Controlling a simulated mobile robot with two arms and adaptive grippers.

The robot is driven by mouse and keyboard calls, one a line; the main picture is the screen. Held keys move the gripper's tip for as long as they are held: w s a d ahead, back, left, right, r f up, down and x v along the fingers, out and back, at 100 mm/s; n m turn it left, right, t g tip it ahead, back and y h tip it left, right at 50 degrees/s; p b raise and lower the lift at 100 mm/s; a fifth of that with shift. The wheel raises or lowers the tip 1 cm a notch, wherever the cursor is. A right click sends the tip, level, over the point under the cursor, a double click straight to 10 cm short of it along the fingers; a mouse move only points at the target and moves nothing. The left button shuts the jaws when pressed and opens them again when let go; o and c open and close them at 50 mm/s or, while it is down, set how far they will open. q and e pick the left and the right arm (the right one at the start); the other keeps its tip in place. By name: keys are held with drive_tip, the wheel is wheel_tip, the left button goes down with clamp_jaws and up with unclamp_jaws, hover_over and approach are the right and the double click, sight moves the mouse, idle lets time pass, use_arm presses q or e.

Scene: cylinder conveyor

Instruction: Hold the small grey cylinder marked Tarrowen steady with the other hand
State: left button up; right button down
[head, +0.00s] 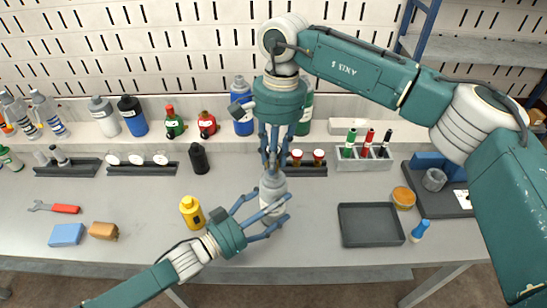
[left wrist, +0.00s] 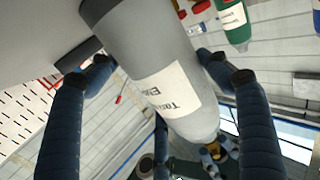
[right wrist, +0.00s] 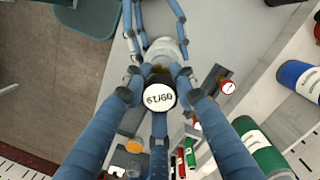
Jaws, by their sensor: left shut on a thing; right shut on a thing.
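The small grey cylinder (head: 271,187) stands upright over the middle of the bench; its white label, partly readable as "Tarr…", shows in the left wrist view (left wrist: 150,65). My left gripper (head: 268,212) comes from the lower left and is shut around the cylinder's lower body. My right gripper (head: 272,160) comes down from above and is shut at its top. In the right wrist view a round dark-rimmed cap with a white face marked with digits (right wrist: 158,96) sits between the fingers. The fingers hide part of the cylinder; whether its base touches the bench is unclear.
A yellow bottle (head: 192,212) stands left of the cylinder, near my left wrist. A black bottle (head: 199,159) is behind it. An empty dark tray (head: 371,225) lies to the right. A row of cylinders and bottles lines the back. The front middle bench is mostly clear.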

drive_tip(key=c, duration=2.1)
unclamp_jaws()
drive_tip(key=shift+w+d+n, duration=0.1)
drive_tip(key=shift+w+n, duration=0.05)
drive_tip(key=shift+n, duration=0.15)
clamp_jaws()
drive_tip(key=shift+r, duration=0.15)
drive_tip(key=shift+r, duration=0.3)
drive_tip(key=shift+r, duration=0.15)
drive_tip(key=shift+r, duration=0.3)
drive_tip(key=shift+r, duration=0.1)
drive_tip(key=shift+r, duration=0.3)
